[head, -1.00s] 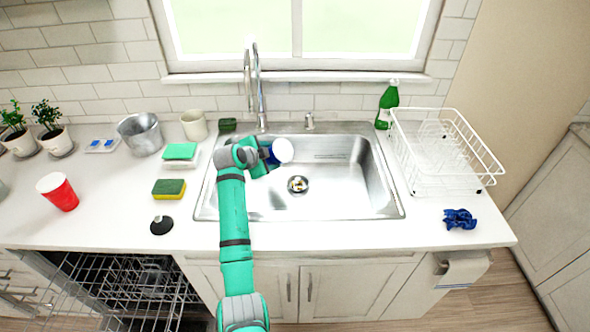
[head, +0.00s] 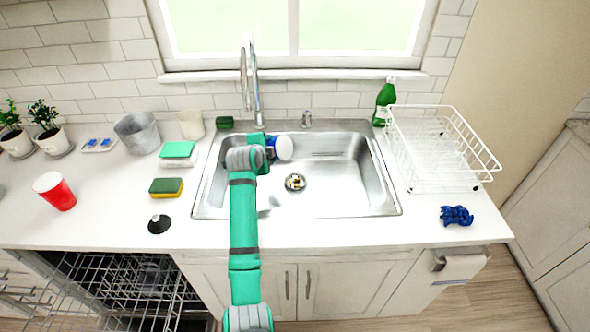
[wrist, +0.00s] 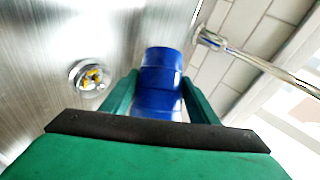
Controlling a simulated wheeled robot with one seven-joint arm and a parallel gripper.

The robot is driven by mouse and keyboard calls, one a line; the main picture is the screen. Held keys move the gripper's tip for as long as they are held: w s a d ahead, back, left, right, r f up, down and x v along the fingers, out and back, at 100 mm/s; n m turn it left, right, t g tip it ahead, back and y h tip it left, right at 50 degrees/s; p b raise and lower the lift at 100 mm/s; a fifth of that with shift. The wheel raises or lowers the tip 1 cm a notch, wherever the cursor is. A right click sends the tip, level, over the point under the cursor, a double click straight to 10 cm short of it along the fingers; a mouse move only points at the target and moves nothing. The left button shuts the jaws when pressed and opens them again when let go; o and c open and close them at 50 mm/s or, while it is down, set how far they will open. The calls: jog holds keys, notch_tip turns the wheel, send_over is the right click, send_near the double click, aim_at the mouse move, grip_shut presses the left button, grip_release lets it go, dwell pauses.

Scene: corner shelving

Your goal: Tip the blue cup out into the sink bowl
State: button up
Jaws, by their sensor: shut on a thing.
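The blue cup (wrist: 160,75) is between the two fingers of my gripper (wrist: 158,100) in the wrist view, and the gripper is shut on it. In the head view the cup (head: 284,148) lies tilted on its side over the sink bowl (head: 340,190), its pale opening facing right. My gripper (head: 268,143) is at the cup's left, over the back left of the bowl. The drain (head: 295,182) in the bowl's floor holds small yellow and white bits, which also show in the wrist view (wrist: 90,76). The inside of the cup is too small to read.
The tall faucet (head: 257,90) stands just behind my gripper. A white dish rack (head: 440,150) and green bottle (head: 386,97) are at the right. Sponges (head: 166,188), a red cup (head: 55,191) and a metal pot (head: 138,133) are on the left counter. The bowl's right half is clear.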

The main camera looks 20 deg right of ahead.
jog(key=shift+d+r+m+t+y+p, duration=0.15)
jog(key=shift+r+m+t+y+p, duration=0.2)
jog(key=shift+r, duration=0.1)
dwell(0.3)
jog(key=shift+s+a, duration=0.15)
jog(key=shift+a, duration=0.1)
jog(key=shift+s+d+r, duration=0.15)
jog(key=shift+s+d, duration=0.1)
jog(key=shift+d, duration=0.45)
jog(key=shift+a+r+m+t+p, duration=0.15)
jog(key=shift+a+m+t+p, duration=0.1)
jog(key=shift+p, duration=0.15)
jog(key=shift+s+d+r+m+t+y+p, duration=0.2)
jog(key=shift+s+d+m+t+y+p, duration=0.05)
jog(key=shift+d+m+t+p, duration=0.05)
